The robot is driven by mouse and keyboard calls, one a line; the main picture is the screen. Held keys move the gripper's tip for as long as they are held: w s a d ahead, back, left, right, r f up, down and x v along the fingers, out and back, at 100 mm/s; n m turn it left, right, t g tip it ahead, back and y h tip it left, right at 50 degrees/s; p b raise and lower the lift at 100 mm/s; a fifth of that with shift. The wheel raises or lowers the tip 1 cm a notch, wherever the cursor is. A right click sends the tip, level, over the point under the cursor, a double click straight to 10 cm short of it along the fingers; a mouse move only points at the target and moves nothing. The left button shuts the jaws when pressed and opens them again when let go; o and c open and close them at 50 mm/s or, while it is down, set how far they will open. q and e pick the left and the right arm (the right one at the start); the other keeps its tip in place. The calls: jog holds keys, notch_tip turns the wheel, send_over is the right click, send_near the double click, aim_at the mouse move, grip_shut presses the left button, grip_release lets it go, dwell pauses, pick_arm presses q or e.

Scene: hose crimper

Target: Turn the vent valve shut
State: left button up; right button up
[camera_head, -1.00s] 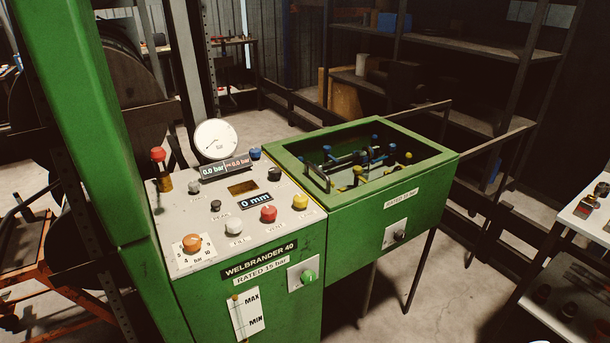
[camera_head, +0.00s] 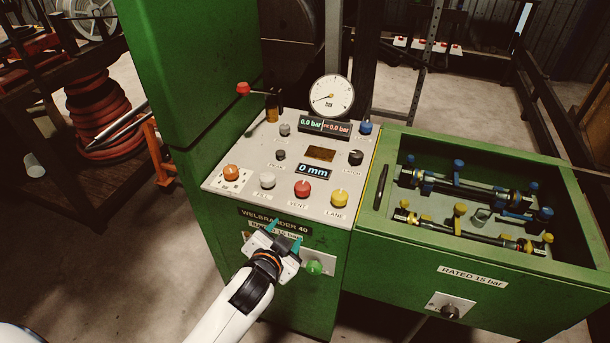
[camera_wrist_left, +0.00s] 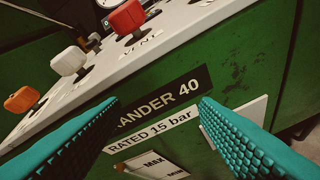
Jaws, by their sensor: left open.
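The red knob labelled VENT (camera_head: 302,189) stands on the sloped grey control panel, between a white knob labelled FILL (camera_head: 267,181) and a yellow knob labelled LANE (camera_head: 339,198). The red vent knob also shows at the top of the left wrist view (camera_wrist_left: 127,17). My left gripper (camera_head: 284,232) is open and empty in front of the green cabinet face, below the panel's front edge. Its teal fingers (camera_wrist_left: 158,125) are spread wide in the left wrist view, with the nameplate and rating label between them. My right gripper is not in view.
An orange knob (camera_head: 231,172) sits at the panel's left, and a green knob (camera_head: 314,267) sits on the cabinet front close to my left gripper. A red-tipped lever (camera_head: 243,88) and a dial gauge (camera_head: 331,95) stand at the back. An open green trough (camera_head: 470,250) is at right.

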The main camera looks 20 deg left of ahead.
pick_arm(q)
jog(key=w+d+r+m+t+h, duration=0.2)
jog(key=d+r+m+t+h, duration=0.15)
jog(key=r, duration=0.35)
jog(key=w+d+r+m+t+h, duration=0.2)
jog(key=d+r+m, duration=0.15)
jog(key=r, duration=0.45)
jog(key=w+d+r+m+t+h, duration=0.2)
jog(key=r+m+h, duration=0.15)
jog(key=r, duration=0.35)
jog(key=s+d+r+m+g+h, duration=0.25)
jog(key=d+m+g+h, duration=1.1)
jog(key=m, duration=1.05)
jog(key=m+g+y, duration=0.5)
jog(key=g+y, duration=0.2)
jog(key=y, duration=1.5)
send_over(302, 185)
notch_tip(302, 185, down, 6)
notch_tip(302, 185, down, 11)
jog(key=p, duration=0.3)
jog(key=shift+f+p, duration=0.2)
jog(key=shift+p, duration=0.2)
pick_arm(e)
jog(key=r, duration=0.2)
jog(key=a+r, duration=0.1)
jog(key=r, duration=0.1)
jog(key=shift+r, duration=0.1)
